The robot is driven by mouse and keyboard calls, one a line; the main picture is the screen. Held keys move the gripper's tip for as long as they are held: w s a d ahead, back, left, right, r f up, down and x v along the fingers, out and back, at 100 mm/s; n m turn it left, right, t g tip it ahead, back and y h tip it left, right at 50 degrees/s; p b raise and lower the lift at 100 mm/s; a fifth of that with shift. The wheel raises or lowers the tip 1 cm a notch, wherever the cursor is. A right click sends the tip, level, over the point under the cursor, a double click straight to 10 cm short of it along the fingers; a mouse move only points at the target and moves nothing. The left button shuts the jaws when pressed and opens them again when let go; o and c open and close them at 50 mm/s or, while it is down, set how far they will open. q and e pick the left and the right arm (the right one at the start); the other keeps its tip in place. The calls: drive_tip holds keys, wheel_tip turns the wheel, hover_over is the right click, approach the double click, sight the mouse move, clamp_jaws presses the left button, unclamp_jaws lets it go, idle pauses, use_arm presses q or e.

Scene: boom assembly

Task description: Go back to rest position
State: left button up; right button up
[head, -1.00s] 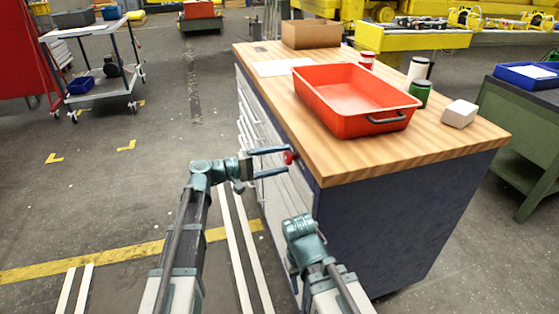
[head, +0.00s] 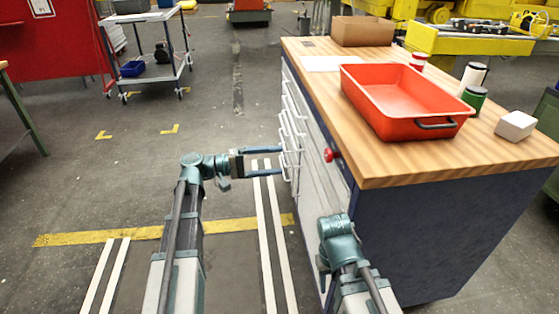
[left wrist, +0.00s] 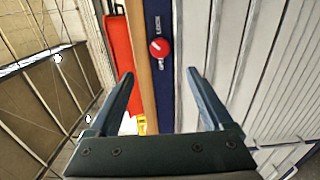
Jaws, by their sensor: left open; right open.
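My left gripper (head: 281,161) is open and empty in front of the drawer side of the workbench cabinet (head: 430,240). The red lock knob (head: 330,155) on the cabinet is to the right of its fingertips, apart from them. In the left wrist view the knob (left wrist: 158,48) shows beyond the gap between the two open fingers (left wrist: 160,75), with LOCK lettering beside it. My right arm is at the lower right of the head view, beside the cabinet; its fingers are not visible.
The wooden bench top (head: 400,165) holds a red tray (head: 400,130), a cardboard box (head: 362,31), a white box (head: 515,126) and jars. White drawer handles (head: 290,135) stick out near my left gripper. A cart (head: 150,75) stands at the back left. Floor on the left is clear.

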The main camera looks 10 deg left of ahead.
use_arm(q)
drive_tip(key=shift+d, duration=0.1)
drive_tip(key=s+d+f+m+g+y, duration=0.3)
drive_tip(key=s+d+f+g+y, duration=0.35)
drive_tip(key=s+d+f, duration=0.65)
drive_tip(key=s+a+f+m+y, duration=0.5)
drive_tip(key=s+f+y, duration=0.4)
drive_tip(key=y, duration=0.3)
wheel_tip(320, 180, up, 17)
drive_tip(key=p, duration=1.7)
drive_tip(key=shift+t, duration=0.35)
